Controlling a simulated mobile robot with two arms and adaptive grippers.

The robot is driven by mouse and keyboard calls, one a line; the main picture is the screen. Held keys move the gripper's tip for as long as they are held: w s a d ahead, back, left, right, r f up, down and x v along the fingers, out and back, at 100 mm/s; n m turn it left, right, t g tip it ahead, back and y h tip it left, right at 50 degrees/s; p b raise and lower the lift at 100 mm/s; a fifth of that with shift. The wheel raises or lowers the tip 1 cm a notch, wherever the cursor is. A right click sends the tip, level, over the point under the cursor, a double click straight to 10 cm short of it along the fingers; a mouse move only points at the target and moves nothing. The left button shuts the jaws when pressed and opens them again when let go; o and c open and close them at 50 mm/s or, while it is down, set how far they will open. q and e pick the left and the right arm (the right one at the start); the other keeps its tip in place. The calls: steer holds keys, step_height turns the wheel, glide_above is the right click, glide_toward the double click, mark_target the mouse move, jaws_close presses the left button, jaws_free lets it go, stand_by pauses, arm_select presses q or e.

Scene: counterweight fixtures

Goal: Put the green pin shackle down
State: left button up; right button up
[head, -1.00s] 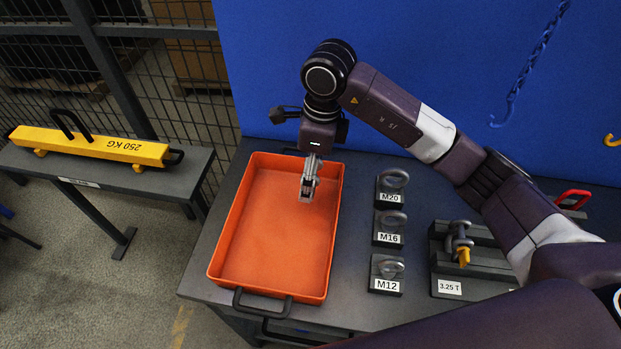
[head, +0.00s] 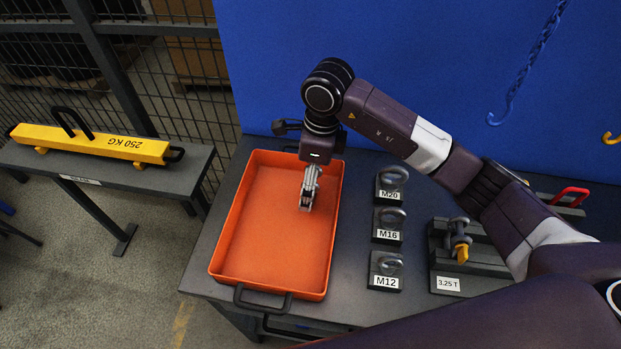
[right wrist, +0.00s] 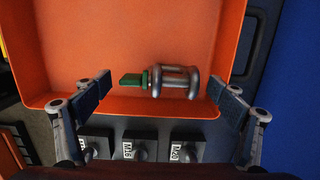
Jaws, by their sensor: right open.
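The green pin shackle (right wrist: 172,82) shows in the right wrist view as a grey metal bow with a green pin tab pointing left. It lies inside the orange tray (right wrist: 60,60), near the tray wall. My right gripper (right wrist: 170,92) is open, with one finger on each side of the shackle and clear gaps to both. In the head view my right gripper (head: 308,200) is low over the tray (head: 230,225), right of its middle. The shackle cannot be made out there, hidden by the gripper. My left gripper is not in view.
Eyebolt blocks M20 (head: 391,194), M16 (head: 387,235) and M12 (head: 384,283) stand right of the tray. A yellow-pin shackle (head: 459,240) sits on the 3.25 T stand. A yellow 250 KG beam (head: 90,144) rests on a side bench. The tray's front half looks empty.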

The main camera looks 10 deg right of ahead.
steer(key=shift+r, duration=0.2)
steer(key=shift+w+r, duration=0.1)
steer(key=shift+r, duration=0.2)
step_height(320, 180, up, 11)
steer(key=d+b, duration=0.1)
steer(key=b, duration=0.2)
steer(key=shift+s+d, duration=0.15)
steer(key=shift+s, duration=0.2)
